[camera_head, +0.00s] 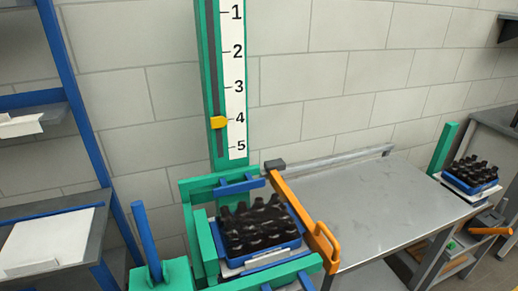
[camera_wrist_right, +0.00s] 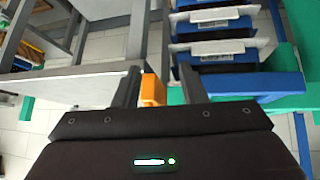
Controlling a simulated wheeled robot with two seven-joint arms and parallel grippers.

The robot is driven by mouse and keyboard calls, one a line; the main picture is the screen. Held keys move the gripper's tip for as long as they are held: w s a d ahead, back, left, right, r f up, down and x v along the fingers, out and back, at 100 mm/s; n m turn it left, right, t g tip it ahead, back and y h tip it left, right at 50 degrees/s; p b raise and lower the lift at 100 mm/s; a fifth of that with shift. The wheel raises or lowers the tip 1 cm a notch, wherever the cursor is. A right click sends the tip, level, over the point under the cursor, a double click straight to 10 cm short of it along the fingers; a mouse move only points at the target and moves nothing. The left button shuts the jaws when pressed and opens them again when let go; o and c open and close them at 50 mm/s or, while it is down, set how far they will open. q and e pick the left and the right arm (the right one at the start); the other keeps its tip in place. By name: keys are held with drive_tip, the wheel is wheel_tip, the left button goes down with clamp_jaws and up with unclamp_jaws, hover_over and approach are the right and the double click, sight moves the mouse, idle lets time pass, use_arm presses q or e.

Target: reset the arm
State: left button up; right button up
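My right gripper (camera_wrist_right: 158,85) shows only in the right wrist view. Its two dark fingers are apart, and an orange piece (camera_wrist_right: 153,90) shows between them with gaps on both sides. I cannot tell how far beyond the fingertips it is. In the head view an orange bar with a loop handle (camera_head: 322,240) runs along the right side of the green frame (camera_head: 190,215). Inside that frame, dark bottles (camera_head: 258,222) stand packed in a blue tray (camera_head: 262,256). My left gripper is in neither view.
A yellow pointer (camera_head: 219,122) is near 4 on the numbered scale (camera_head: 236,75). A grey metal table (camera_head: 370,200) extends right, its top mostly clear. Another blue tray of bottles (camera_head: 470,172) is at far right. Stacked blue trays (camera_wrist_right: 218,45) show in the wrist view.

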drive_tip(key=s+r+g, duration=0.1)
drive_tip(key=s+g, duration=0.3)
drive_tip(key=s, duration=0.4)
drive_tip(key=s+f+g+b, duration=0.1)
drive_tip(key=s+f, duration=0.1)
drive_tip(key=f, duration=1.6)
drive_tip(key=s+f+g+b, duration=0.1)
drive_tip(key=s+f, duration=0.1)
drive_tip(key=f, duration=1.6)
drive_tip(key=s+d+f, duration=0.3)
drive_tip(key=s+f, duration=1.2)
drive_tip(key=s, duration=0.2)
drive_tip(key=shift+s+d+g+b, duration=0.15)
drive_tip(key=shift+s+g+b, duration=0.1)
drive_tip(key=shift+g+b, duration=0.2)
